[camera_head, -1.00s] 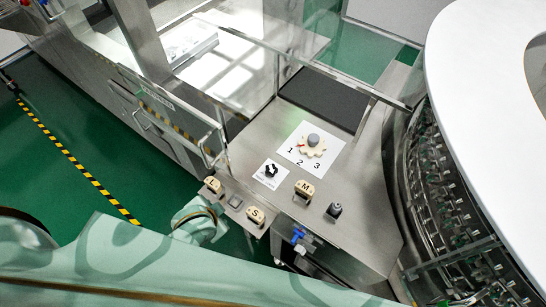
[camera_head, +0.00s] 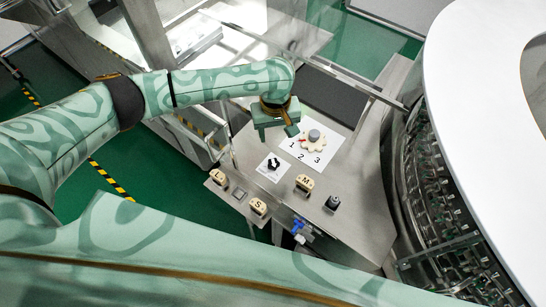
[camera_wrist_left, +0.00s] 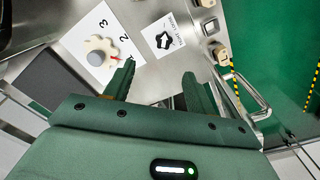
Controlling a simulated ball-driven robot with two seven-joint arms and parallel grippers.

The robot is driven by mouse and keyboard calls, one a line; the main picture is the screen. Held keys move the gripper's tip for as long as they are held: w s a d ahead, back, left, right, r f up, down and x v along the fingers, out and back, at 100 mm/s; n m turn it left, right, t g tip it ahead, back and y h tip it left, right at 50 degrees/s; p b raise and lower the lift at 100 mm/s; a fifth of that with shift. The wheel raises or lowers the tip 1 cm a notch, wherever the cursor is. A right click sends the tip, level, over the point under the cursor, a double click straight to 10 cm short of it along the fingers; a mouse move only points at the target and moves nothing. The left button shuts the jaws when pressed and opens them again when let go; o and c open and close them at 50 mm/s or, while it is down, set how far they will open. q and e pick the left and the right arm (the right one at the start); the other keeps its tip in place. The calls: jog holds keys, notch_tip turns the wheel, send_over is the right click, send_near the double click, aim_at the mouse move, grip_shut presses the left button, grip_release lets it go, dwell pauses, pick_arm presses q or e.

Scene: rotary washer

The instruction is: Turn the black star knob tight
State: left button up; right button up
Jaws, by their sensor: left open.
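The black star knob (camera_head: 273,164) sits on a white card on the steel panel. In the left wrist view the knob (camera_wrist_left: 164,40) shows beyond my fingertips, on a card printed with words at one edge. My left gripper (camera_head: 287,124) is above the panel, behind the knob in the head view and apart from it. In the left wrist view its two fingers (camera_wrist_left: 158,72) are spread with nothing between them. My right gripper is not in view.
A cream scalloped dial (camera_head: 314,145) with a grey centre stands beside the knob on a card numbered 1, 2, 3. Cream blocks marked S (camera_head: 258,207) and M (camera_head: 305,183), a dark small knob (camera_head: 333,202) and a blue fitting (camera_head: 299,227) are nearby. A large rotary machine (camera_head: 440,180) stands right.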

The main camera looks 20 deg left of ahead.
pick_arm(q)
jog(key=a, duration=0.1)
jog(key=b, duration=0.6)
send_near(273, 161)
jog(key=shift+n, duration=0.4)
notch_tip(273, 161, down, 9)
jog(key=shift+d+r, duration=0.1)
jog(key=c, duration=1)
jog(key=shift+o, duration=0.2)
jog(key=shift+r, duration=0.1)
